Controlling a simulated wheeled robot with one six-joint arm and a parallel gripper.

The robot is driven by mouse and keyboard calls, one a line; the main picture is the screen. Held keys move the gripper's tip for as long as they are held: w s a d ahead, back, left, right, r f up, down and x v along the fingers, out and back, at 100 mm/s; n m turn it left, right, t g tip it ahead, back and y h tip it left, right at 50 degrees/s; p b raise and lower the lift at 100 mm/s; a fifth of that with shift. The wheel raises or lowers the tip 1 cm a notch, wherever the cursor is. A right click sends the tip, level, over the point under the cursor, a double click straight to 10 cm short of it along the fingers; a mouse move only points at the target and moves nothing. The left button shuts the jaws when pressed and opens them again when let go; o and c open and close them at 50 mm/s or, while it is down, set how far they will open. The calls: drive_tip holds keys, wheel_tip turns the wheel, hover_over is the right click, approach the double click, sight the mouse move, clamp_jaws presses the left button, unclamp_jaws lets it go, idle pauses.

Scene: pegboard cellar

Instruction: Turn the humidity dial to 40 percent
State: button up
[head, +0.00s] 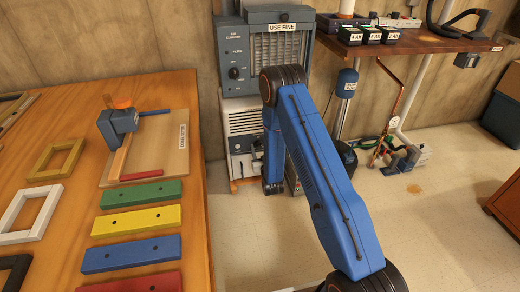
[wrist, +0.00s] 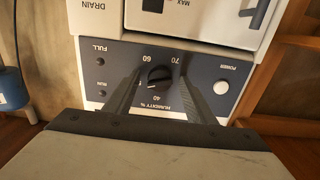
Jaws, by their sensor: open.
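The humidity dial (wrist: 158,76) is a round dark knob on a dark control panel. It appears upside down in the wrist view, with 60 and 70 above it and 40 below it. A small pale mark shows on the knob, but I cannot tell its exact setting. My gripper (wrist: 160,82) is open, with one finger on each side of the dial; I cannot tell if they touch it. In the head view, my gripper (head: 273,188) is low beside the white dehumidifier (head: 240,122), and the dial is hidden.
On the panel are a power button (wrist: 221,87) and FULL and RUN lights. A blue-grey air cleaner (head: 235,55) stands on top. A workbench (head: 190,120) is at left, a shelf (head: 420,43) at right. Tiled floor (head: 450,200) is open at right.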

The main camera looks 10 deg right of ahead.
drive_tip(key=shift+w, duration=0.1)
drive_tip(key=c, duration=1)
drive_tip(key=shift+n, duration=0.3)
drive_tip(key=shift+d+r+n, duration=0.1)
drive_tip(key=shift+n, duration=6.6)
